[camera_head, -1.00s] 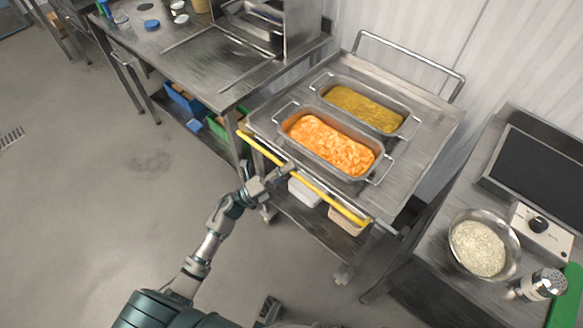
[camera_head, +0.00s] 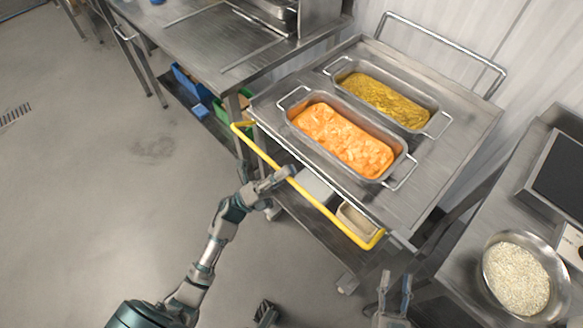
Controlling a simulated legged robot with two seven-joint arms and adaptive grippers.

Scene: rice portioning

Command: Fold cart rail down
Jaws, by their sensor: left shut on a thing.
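The steel cart (camera_head: 448,165) has a yellow rail (camera_head: 325,212) along its near side. The rail hangs out from the cart's edge and slightly below the top, with a gap between them. My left gripper (camera_head: 284,178) is shut on the rail near its middle; the fingers partly hide the rail there. My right gripper (camera_head: 395,288) is at the lower right, below the rail's right end, with its two fingers apart and nothing between them.
On the cart top stand a pan of orange food (camera_head: 292,118) and a pan of yellow food (camera_head: 335,70). A bowl of rice (camera_head: 518,275) sits on the right counter (camera_head: 455,268). A steel table (camera_head: 200,50) stands at upper left. The floor at left is clear.

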